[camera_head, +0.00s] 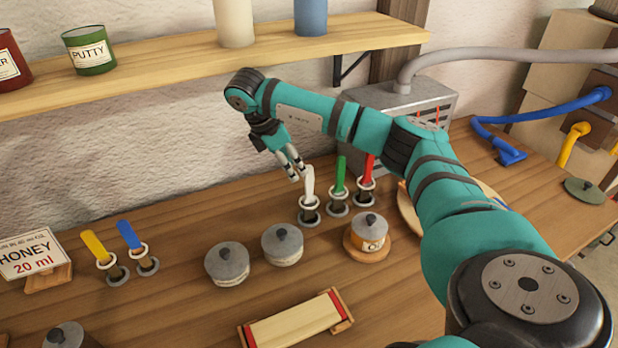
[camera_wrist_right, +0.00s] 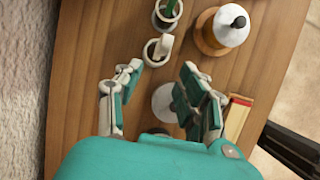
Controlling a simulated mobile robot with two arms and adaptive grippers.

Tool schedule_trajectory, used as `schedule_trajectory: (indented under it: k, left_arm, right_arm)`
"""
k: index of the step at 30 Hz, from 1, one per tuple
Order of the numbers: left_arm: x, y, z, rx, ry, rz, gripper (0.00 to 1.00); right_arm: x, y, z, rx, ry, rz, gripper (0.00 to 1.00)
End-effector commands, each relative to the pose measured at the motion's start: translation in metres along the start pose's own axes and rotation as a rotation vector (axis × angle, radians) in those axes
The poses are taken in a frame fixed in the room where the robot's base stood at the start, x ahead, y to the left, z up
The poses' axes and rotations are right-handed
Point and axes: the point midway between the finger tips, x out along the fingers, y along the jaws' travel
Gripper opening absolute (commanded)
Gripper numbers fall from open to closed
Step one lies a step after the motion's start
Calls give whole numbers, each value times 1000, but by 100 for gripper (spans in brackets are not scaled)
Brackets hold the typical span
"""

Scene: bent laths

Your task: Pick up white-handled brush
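The white-handled brush (camera_head: 309,183) stands handle-up in a ring holder on the wooden bench, left of a green-handled brush (camera_head: 340,174) and a red-handled brush (camera_head: 367,168). My right gripper (camera_head: 297,172) is close to the top of the white handle, slightly to its left. The wrist view shows the right gripper (camera_wrist_right: 162,70) open and empty, its fingers apart. The white handle (camera_wrist_right: 160,47) lies just beyond the fingertips there, roughly centred between them. Whether a finger touches the handle cannot be told. My left gripper is not in view.
Lidded pots (camera_head: 282,246) stand in front of the brushes, one on a round wooden base (camera_head: 367,246). Yellow (camera_head: 97,248) and blue (camera_head: 130,236) handled brushes stand left, beside a honey sign (camera_head: 33,256). A shelf (camera_head: 200,60) runs above. A grey box (camera_head: 405,110) stands behind.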

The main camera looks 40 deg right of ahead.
Motion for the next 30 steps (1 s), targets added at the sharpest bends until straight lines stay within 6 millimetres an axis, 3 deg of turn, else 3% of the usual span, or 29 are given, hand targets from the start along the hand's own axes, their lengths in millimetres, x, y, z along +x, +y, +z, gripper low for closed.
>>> schedule_trajectory:
  k: [3,8,19,27,30]
  left_arm:
    - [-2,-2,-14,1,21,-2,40]
    - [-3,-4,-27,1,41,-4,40]
    - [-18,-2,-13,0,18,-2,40]
    - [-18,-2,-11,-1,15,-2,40]
    - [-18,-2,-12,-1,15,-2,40]
  right_arm:
    - [7,0,17,0,1,-2,39]
    - [11,0,26,-1,1,0,39]
    - [55,0,27,-1,0,-2,39]
    - [61,0,25,-1,1,1,39]
    - [61,0,25,-1,1,1,29]
